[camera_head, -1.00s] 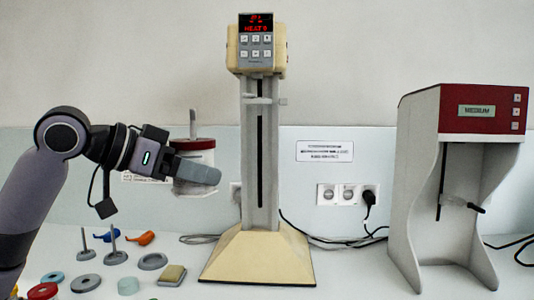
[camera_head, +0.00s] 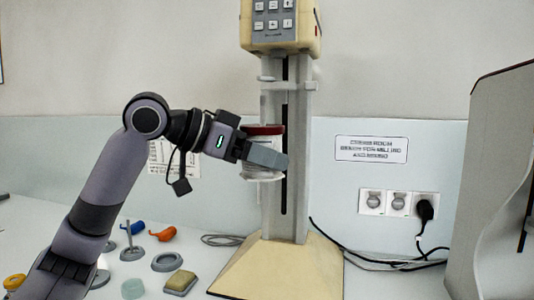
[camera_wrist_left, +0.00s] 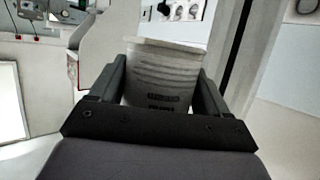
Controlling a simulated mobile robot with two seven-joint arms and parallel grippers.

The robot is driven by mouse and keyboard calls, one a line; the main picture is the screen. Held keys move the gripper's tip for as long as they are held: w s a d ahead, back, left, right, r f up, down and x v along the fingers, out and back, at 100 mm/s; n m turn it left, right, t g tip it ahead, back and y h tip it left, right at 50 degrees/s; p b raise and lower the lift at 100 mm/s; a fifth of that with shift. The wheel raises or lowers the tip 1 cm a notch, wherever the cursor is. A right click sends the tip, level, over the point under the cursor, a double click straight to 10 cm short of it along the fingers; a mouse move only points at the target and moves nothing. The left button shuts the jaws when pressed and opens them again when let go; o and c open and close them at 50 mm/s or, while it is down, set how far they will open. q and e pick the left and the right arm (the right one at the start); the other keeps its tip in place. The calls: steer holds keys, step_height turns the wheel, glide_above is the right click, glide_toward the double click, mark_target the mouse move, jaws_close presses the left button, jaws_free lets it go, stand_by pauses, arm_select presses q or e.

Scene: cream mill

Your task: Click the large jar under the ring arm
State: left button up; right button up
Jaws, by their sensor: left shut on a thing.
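A large white jar (camera_head: 262,172) with a dark red band at its top is held in my left gripper (camera_head: 268,156). The jaws close around its side, and the jar looks upright, in front of the column of the cream mill (camera_head: 290,215). In the left wrist view the jar (camera_wrist_left: 160,75), with printed lines on it, sits between the two dark fingers of the left gripper (camera_wrist_left: 165,85). The ring arm (camera_head: 285,82) juts from the column above the jar. I cannot tell how far the jar is from the column. My right gripper is not in view.
A second machine (camera_head: 500,190) stands at the right. Small parts lie at the front left: an orange piece (camera_head: 163,234), a blue piece (camera_head: 134,227), a grey ring (camera_head: 168,261) and a sponge-like block (camera_head: 180,281). A black cable (camera_head: 390,262) runs across the bench behind the mill.

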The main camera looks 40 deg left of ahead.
arm_select(q)
steer(key=shift+w+a+r+p, duration=0.15)
steer(key=shift+w+a+p, duration=0.2)
steer(key=shift+w, duration=0.2)
steer(key=w+a+p, duration=0.5)
steer(key=w, duration=0.4)
steer(key=shift+w+a+p, duration=0.15)
steer(key=shift+w+p, duration=0.2)
steer(key=shift+w, duration=0.05)
steer(key=shift+s, duration=0.25)
stand_by(0.6)
steer(key=shift+r, duration=1.35)
steer(key=shift+r, duration=0.3)
steer(key=shift+r, duration=1)
